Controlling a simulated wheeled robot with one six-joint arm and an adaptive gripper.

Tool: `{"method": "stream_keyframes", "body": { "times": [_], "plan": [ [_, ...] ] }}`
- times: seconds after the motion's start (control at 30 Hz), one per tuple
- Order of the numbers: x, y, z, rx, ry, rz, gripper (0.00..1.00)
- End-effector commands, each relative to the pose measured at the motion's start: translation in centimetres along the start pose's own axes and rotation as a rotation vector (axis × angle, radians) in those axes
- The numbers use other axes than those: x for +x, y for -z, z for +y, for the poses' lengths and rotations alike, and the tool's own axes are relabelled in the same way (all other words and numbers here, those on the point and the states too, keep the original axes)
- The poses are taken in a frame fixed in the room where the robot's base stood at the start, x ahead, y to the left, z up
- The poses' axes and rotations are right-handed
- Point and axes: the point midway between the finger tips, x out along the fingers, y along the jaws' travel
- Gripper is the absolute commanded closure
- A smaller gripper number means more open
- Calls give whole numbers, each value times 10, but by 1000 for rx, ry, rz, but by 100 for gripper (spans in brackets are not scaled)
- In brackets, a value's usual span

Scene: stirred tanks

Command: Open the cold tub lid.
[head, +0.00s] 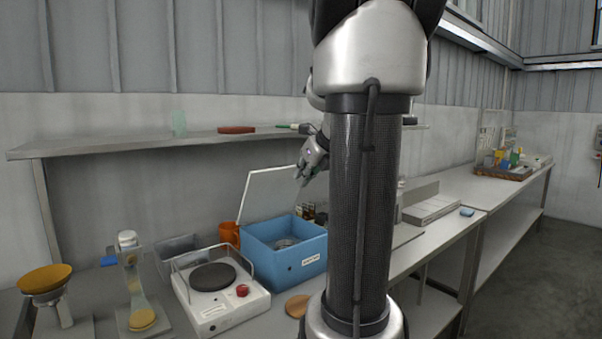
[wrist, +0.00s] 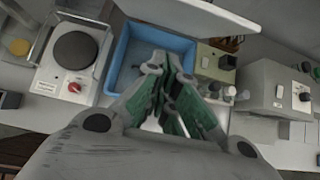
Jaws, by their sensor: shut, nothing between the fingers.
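The cold tub (head: 287,257) is a blue box with a small white label on its front, standing on the bench. Its white lid (head: 268,193) is raised and leans back at the tub's rear, so the inside shows. In the wrist view the tub (wrist: 124,50) lies beyond the fingers, with the pale lid (wrist: 180,14) at the top. My gripper (head: 301,180) is shut and empty, above and to the right of the open tub, apart from the lid in the head view. In the wrist view my gripper (wrist: 168,65) covers part of the tub's interior.
A hotplate (head: 217,290) with a wire guard stands left of the tub. An orange mug (head: 229,234) is behind. A round wooden disc (head: 297,306) lies in front. A shelf (head: 150,142) runs above. My arm hides part of the bench.

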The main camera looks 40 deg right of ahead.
Motion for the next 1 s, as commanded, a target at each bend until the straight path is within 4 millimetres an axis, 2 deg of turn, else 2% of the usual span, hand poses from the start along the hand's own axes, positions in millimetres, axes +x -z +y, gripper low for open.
{"method": "stream_keyframes", "body": {
  "times": [0.1, 0.3, 0.4, 0.6, 1.0],
  "plan": [
    [28, 1, 1, 0, -5, 4, 100],
    [67, -1, 1, -2, -3, 3, 100],
    [69, -20, 1, -6, -2, 0, 100],
    [73, -36, 1, -3, -2, 1, 100],
    [73, -39, 0, -3, -1, 1, 100]
  ]
}}
